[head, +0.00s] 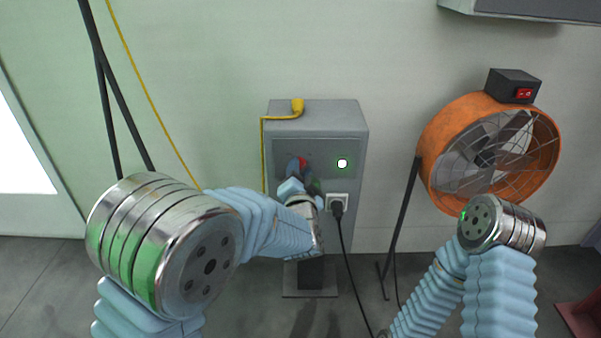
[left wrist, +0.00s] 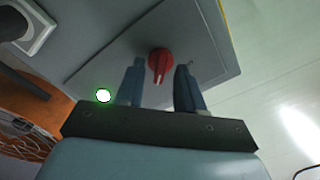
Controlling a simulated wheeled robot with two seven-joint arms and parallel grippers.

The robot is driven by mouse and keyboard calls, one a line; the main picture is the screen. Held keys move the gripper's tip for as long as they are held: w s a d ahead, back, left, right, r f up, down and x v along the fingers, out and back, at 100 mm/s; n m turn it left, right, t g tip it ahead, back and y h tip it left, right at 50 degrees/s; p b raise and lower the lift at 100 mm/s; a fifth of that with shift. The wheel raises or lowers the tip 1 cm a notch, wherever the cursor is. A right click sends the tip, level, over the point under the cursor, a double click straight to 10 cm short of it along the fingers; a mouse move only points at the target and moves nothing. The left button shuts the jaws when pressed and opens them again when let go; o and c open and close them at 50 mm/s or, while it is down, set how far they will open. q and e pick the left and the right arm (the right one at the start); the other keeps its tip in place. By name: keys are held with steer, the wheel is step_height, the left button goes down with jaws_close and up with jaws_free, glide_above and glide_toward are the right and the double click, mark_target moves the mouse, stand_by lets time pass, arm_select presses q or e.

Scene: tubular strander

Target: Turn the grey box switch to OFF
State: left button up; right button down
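The grey box (head: 350,131) stands on a post against the wall. Its red rotary switch (head: 303,162) is on the front panel, partly hidden by my left gripper in the head view. The switch also shows in the left wrist view (left wrist: 158,64). A lit white-green lamp (head: 342,163) is to its right; it also shows in the left wrist view (left wrist: 103,95). My left gripper (left wrist: 160,78) is open, with one finger on each side of the red knob and a gap visible to each. My right gripper is out of the head view; only my right arm shows.
A socket (head: 338,200) with a black plug and hanging cable is below the lamp. A yellow cable (head: 263,150) runs along the box's left side. An orange fan (head: 432,150) on a stand is to the right, with a red rocker switch (head: 524,93) on top.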

arm_select(q)
jaws_close()
steer(key=shift+a+f+n+b, duration=0.1)
steer(key=shift+n+b, duration=3.3)
steer(key=shift+n, duration=1.05)
steer(key=shift+a+f+n+b, duration=0.1)
steer(key=shift+n+b, duration=3.3)
steer(key=shift+n, duration=1.05)
steer(key=shift+r, duration=0.1)
jaws_free()
